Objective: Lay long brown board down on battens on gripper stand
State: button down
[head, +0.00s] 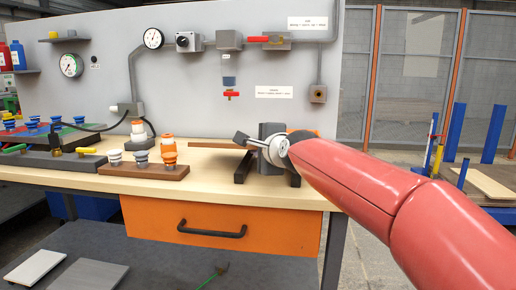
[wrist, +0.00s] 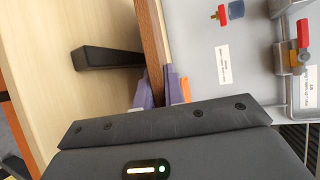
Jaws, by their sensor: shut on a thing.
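The long brown board (head: 215,146) shows in the head view as a thin strip reaching left from my gripper, above the back of the wooden worktop. In the wrist view the board (wrist: 150,35) runs from the top edge down between the two purple fingers of my gripper (wrist: 158,92), which is shut on it. One dark batten (head: 243,167) lies on the worktop beneath my wrist, and a second batten (head: 295,179) is partly hidden by my arm. A batten (wrist: 105,57) points toward the board in the wrist view. I cannot tell whether board and batten touch.
A brown block (head: 145,171) holding several white, grey and orange suction cups stands left of the battens. A grey panel (head: 200,95) with gauges and valves rises behind the worktop (head: 215,182). Bare worktop lies between the cups and the near batten. An orange drawer (head: 170,222) is below.

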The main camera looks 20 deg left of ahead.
jog(key=shift+f, duration=0.15)
jog(key=c, duration=1.4)
grip_release()
jog(key=shift+o, duration=0.2)
jog(key=shift+f, duration=0.2)
jog(key=shift+r, duration=0.2)
jog(key=shift+d+r, duration=0.1)
jog(key=shift+g+h+p, duration=0.3)
jog(key=shift+p, duration=0.5)
